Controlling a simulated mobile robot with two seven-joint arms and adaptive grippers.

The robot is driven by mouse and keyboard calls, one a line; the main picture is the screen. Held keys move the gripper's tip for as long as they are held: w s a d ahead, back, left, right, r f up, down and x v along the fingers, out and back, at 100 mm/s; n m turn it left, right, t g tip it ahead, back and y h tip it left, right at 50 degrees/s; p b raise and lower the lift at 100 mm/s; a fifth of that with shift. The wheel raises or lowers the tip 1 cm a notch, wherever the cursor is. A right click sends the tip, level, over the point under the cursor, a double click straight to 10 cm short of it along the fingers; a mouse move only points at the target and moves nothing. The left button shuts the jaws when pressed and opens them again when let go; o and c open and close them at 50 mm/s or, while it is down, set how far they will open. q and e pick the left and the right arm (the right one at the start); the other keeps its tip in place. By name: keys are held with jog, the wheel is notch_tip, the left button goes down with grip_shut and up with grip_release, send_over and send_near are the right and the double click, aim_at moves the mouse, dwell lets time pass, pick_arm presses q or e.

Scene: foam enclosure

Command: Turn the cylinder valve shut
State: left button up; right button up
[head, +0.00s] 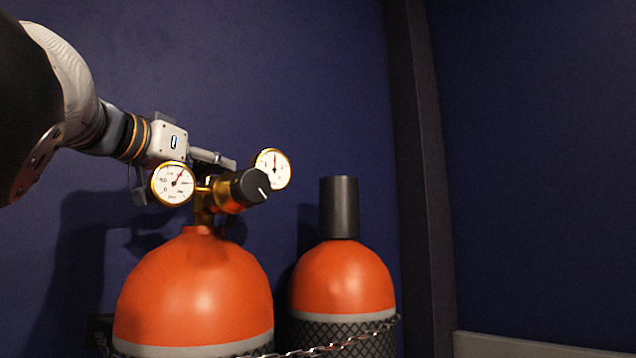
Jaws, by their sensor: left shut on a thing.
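An orange gas cylinder (194,290) stands upright at the lower left in the head view. On its top is a brass valve (204,209) with a regulator, a black knob (250,187) with a white mark, and two round gauges, one at left (173,183) and one at right (271,169). My left gripper (222,167) comes in from the left and is shut at the top of the valve, behind the left gauge. The gauge and regulator hide most of its fingertips and the part it grips. My right gripper is out of view.
A second orange cylinder (342,278) with a dark cap (339,207) stands to the right. A chain (335,347) runs across the front of both. A dark blue wall (300,70) is close behind, with a dark vertical post (419,150). The right side is clear.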

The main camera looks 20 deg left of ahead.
pick_arm(q)
jog(key=m+g+h, duration=0.1)
jog(key=m+h, duration=0.1)
jog(key=h, duration=0.2)
jog(key=m+g+h, duration=0.1)
jog(key=m+h, duration=0.2)
jog(key=shift+h, duration=0.4)
jog(key=shift+m+g+h, duration=0.7)
jog(key=shift+h, duration=0.2)
jog(key=o, duration=1.2)
jog(key=v, duration=1.2)
jog(key=shift+w, duration=0.1)
